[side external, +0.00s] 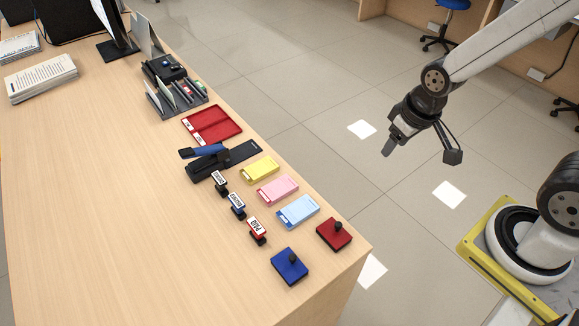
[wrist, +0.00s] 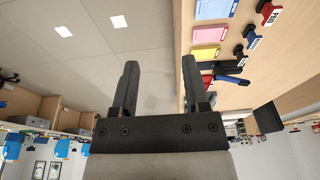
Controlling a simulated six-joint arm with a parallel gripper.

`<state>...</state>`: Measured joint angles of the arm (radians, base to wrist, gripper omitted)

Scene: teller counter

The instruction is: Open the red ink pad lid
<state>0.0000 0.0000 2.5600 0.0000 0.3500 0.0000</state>
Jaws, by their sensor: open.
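The red ink pad (side external: 334,233) sits near the front right corner of the counter, its lid on, with a dark round knob on top. A blue ink pad (side external: 289,265) of the same shape, also with a knob, lies to its left and nearer the camera. My gripper (side external: 420,156) is open and empty, up in the air beyond the counter's right edge and well away from the red pad. In the wrist view my gripper's two fingers (wrist: 160,75) stand apart with nothing between them. I cannot make out the red pad in the wrist view.
Blue (side external: 298,212), pink (side external: 278,190) and yellow (side external: 260,170) pads lie in a row behind the red pad. Several stamps (side external: 237,205), a stapler (side external: 210,165) and a red tray (side external: 212,125) are further left.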

